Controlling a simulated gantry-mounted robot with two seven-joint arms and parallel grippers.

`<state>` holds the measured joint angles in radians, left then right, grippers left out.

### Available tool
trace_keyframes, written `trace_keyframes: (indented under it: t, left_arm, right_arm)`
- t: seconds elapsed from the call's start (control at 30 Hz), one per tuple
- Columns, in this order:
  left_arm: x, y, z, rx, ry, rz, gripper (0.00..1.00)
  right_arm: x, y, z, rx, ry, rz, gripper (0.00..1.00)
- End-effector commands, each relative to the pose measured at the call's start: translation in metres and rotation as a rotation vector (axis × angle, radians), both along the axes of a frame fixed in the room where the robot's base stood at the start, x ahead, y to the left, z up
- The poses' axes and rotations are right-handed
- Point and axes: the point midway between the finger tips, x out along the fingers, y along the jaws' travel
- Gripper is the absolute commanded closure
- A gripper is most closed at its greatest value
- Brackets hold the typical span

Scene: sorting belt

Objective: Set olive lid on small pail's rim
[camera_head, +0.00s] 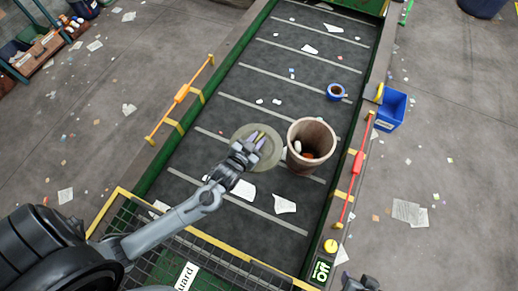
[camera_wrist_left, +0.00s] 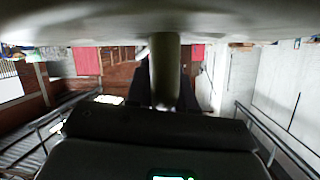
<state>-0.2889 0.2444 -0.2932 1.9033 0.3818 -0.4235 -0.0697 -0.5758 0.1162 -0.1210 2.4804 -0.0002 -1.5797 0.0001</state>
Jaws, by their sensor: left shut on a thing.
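The olive lid (camera_head: 268,160) is a round disc just left of the pail in the head view, above the belt. My left gripper (camera_head: 258,140) is shut on the lid and partly covers it. In the left wrist view the pale lid (camera_wrist_left: 90,22) spans the top, with a post-like handle (camera_wrist_left: 164,68) between the fingers. The small pail (camera_head: 293,150) is brownish, open and upright on the belt, with white and orange-red items inside. The lid is beside its rim, not over it. My right gripper (camera_head: 360,283) shows only partly at the bottom edge; its jaws are unclear.
A blue round container (camera_head: 330,92) stands farther up the belt (camera_head: 262,190). Paper scraps lie around. A blue bin (camera_head: 391,112) is outside the right rail. A red bar (camera_head: 357,165) and an orange bar (camera_head: 181,94) run along the sides.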

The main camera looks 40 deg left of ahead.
Motion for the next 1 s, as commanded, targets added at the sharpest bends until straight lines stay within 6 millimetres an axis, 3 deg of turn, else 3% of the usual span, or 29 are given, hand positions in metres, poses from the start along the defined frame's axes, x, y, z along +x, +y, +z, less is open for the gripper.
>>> trace_keyframes:
  t: [0.03,0.2,0.3,0.43,0.6,0.77,1.0]
  left_arm:
    - [0.008,0.007,-0.023,0.001,0.0,0.017,1.0]
    - [0.043,0.033,-0.084,0.001,-0.004,0.083,1.0]
    - [0.068,0.045,-0.106,-0.001,-0.006,0.116,1.0]
    - [0.095,0.054,-0.121,-0.005,-0.004,0.146,1.0]
    - [0.12,0.06,-0.123,-0.007,-0.004,0.167,1.0]
    - [0.132,0.06,-0.121,-0.006,-0.001,0.171,1.0]
    - [0.136,0.06,-0.151,-0.005,0.004,0.172,1.0]
  right_arm:
    - [0.0,0.0,-0.016,0.0,0.0,0.0,0.57]
    - [-0.001,0.0,-0.06,-0.001,0.002,0.0,0.57]
    - [-0.001,-0.001,-0.086,-0.002,0.005,0.0,0.57]
    - [-0.002,-0.001,-0.112,-0.005,0.007,0.002,0.57]
    - [-0.002,-0.002,-0.133,-0.008,0.008,0.004,0.57]
    - [-0.002,-0.002,-0.141,-0.008,0.007,0.004,0.57]
    - [-0.002,-0.002,-0.143,-0.007,0.005,0.003,0.57]
